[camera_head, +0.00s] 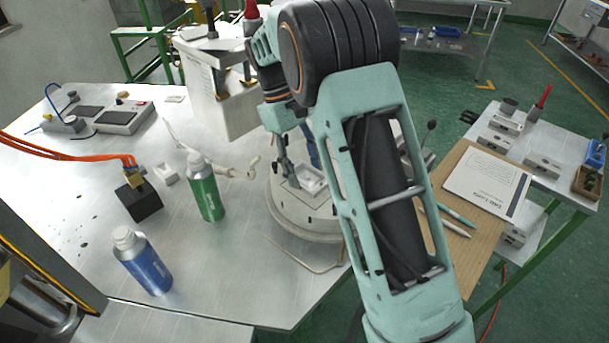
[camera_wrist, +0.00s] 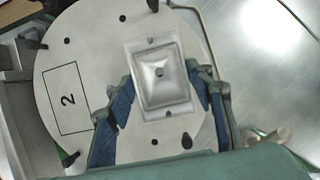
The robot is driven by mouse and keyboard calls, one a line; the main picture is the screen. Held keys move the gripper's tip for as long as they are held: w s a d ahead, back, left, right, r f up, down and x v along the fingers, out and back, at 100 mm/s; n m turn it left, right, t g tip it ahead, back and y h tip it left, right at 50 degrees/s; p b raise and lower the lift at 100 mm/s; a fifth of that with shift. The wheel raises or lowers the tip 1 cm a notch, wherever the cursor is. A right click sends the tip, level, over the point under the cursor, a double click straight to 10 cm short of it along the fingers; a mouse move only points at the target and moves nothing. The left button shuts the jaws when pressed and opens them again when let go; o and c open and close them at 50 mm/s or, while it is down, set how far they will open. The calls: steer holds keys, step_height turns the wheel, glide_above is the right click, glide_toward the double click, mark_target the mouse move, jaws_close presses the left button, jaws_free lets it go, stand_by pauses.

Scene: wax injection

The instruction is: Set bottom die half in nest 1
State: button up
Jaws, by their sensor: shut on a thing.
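The bottom die half (camera_wrist: 160,77) is a pale metal block with a rectangular recess and small holes. In the wrist view it lies between the two blue fingers of my gripper (camera_wrist: 163,95), which are shut on its sides. It is over the round light-grey turntable (camera_wrist: 85,38); I cannot tell whether it rests on it. A rectangle marked 2 (camera_wrist: 68,99) is bare on the turntable. No mark for nest 1 shows. In the head view the die half (camera_head: 311,179) is partly hidden by my gripper (camera_head: 299,166).
A green bottle (camera_head: 205,190), a blue bottle (camera_head: 145,263) and a black block (camera_head: 138,201) with orange hoses stand left of the turntable. A bent rod (camera_head: 310,262) lies by its front edge. A white-grey box-like unit (camera_head: 215,95) stands behind. A side table at right holds a paper sheet (camera_head: 487,183).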

mark_target(304, 175)
steer(key=shift+f, duration=1.45)
steer(key=o, duration=1.5)
steer(key=shift+f, duration=0.1)
steer(key=v, duration=1.2)
